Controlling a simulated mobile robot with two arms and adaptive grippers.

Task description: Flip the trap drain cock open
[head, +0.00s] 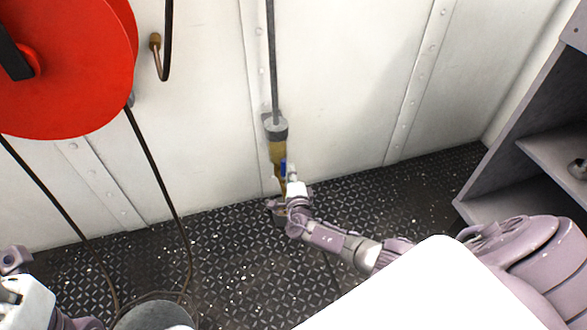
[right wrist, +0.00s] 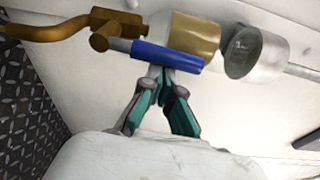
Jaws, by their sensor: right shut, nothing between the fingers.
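The trap drain cock is a brass fitting with a blue lever at the lower end of a pipe on the white wall. Its blue lever (head: 283,168) shows in the head view, and the lever (right wrist: 167,57) lies along the brass body (right wrist: 192,36) in the right wrist view. My right gripper (right wrist: 163,74) is shut and empty, its fingertips at the lever's lower side; I cannot tell if they touch. In the head view my right gripper (head: 291,180) partly covers the cock. My left gripper (head: 18,285) is partly in view at the lower left edge.
A grey cylinder (head: 275,128) and thin pipe (head: 272,60) rise above the cock. A red reel (head: 75,75) with dark hoses hangs at the upper left. A grey bucket (head: 152,315) stands below. Grey shelving (head: 545,145) stands right. The patterned deck (head: 400,205) is clear between.

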